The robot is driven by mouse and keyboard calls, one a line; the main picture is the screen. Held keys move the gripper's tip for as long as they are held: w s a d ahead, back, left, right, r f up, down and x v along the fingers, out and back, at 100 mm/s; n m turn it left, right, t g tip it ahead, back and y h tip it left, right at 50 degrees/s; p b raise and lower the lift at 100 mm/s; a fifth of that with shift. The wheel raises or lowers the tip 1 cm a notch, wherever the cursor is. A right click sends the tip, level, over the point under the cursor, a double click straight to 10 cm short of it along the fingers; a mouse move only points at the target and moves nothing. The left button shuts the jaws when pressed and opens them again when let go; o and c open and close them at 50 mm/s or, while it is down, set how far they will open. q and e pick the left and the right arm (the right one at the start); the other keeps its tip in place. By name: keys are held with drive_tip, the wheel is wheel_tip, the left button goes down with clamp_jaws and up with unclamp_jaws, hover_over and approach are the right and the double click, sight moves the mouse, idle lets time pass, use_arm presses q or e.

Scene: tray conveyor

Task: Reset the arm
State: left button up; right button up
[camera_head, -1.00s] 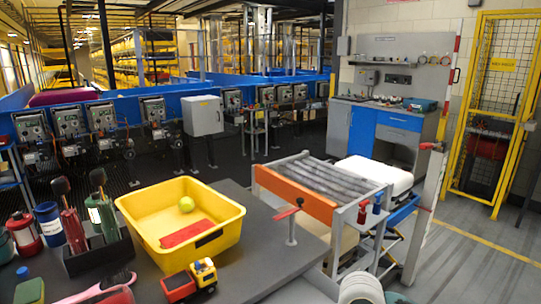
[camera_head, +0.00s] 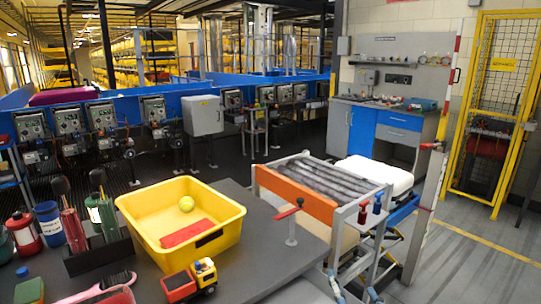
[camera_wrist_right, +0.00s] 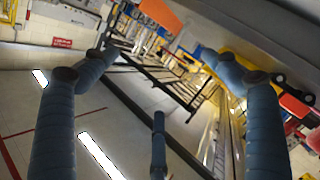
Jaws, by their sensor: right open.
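My right gripper (camera_head: 354,292) shows only as blue fingertips at the bottom edge of the head view, in front of the conveyor stand. In the right wrist view my right gripper (camera_wrist_right: 160,85) has its blue fingers spread wide with nothing between them. That view is strongly tilted. My left gripper is not in view.
A toy truck (camera_head: 190,281) stands in front. A roller conveyor (camera_head: 295,198) stands right of the table; open floor lies further right.

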drive_tip(key=s+d+f+m+g+h, duration=0.1)
drive_tip(key=s+d+f+m+g, duration=0.15)
drive_tip(key=s+f, duration=0.4)
drive_tip(key=s+d+f+m+g, duration=0.2)
drive_tip(key=s+f+m+g, duration=0.2)
drive_tip(key=f, duration=0.5)
drive_tip(key=s+f+m+g, duration=0.2)
drive_tip(key=s+f+g, duration=0.15)
drive_tip(key=s, duration=0.45)
drive_tip(key=s+f+m+g, duration=0.2)
drive_tip(key=s+f+g, duration=0.1)
drive_tip(key=s+f, duration=0.3)
drive_tip(key=s+f+g, duration=0.1)
drive_tip(key=s+f, duration=0.2)
drive_tip(key=f, duration=2.3)
drive_tip(key=s+d+f+g, duration=0.1)
drive_tip(key=s+d+f, duration=0.2)
drive_tip(key=s+f, duration=1.2)
drive_tip(key=shift+s+d+f+g, duration=0.15)
drive_tip(key=shift+s+f+g, duration=0.15)
drive_tip(key=shift+s, duration=0.9)
